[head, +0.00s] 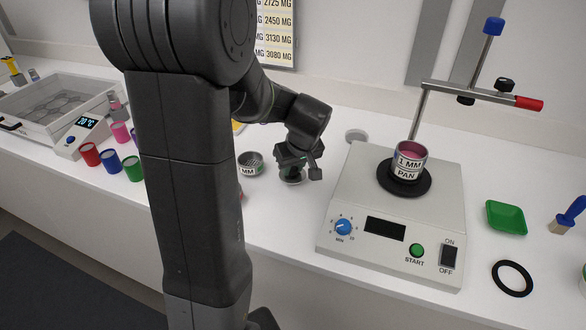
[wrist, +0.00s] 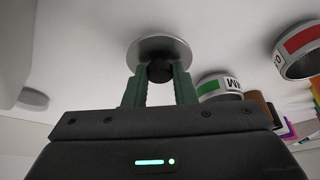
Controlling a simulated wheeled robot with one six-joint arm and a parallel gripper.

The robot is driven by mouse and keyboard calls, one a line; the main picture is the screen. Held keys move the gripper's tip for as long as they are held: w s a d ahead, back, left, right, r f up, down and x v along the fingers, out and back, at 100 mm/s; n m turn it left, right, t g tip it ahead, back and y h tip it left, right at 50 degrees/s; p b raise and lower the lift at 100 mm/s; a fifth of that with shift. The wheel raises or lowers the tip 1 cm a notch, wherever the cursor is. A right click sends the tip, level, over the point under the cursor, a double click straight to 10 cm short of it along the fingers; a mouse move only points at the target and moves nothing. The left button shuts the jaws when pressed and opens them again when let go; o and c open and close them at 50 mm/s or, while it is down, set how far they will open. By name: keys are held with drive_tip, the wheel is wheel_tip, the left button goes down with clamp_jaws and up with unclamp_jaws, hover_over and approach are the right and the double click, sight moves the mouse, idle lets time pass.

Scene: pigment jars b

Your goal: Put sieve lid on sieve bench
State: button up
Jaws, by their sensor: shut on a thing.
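The sieve lid (wrist: 165,45) is a round grey disc with a black knob (wrist: 160,71). My gripper (wrist: 160,75) is shut on the knob, its green fingers on either side of it. In the head view my gripper (head: 293,172) is low over the white bench (head: 285,222), between the 1 MM sieve and the shaker machine. The lid shows there only as a thin grey edge (head: 291,180) under the fingers. I cannot tell whether it touches the bench or hangs just above it.
The 1 MM sieve (head: 250,166) stands close left of my gripper. The shaker (head: 375,215), carrying a labelled pan stack (head: 408,163), stands to the right. A grey disc (head: 356,135) lies behind. Coloured jars (head: 111,160) stand left. Bare bench lies in front of my gripper.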

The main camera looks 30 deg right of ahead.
drive_tip(key=shift+f, duration=0.45)
drive_tip(key=shift+f, duration=0.2)
drive_tip(key=o, duration=1)
drive_tip(key=shift+r, duration=0.1)
drive_tip(key=shift+s+r, duration=0.1)
drive_tip(key=shift+r, duration=0.35)
drive_tip(key=v, duration=1.1)
drive_tip(key=shift+s+r, duration=0.1)
drive_tip(key=shift+s, duration=0.05)
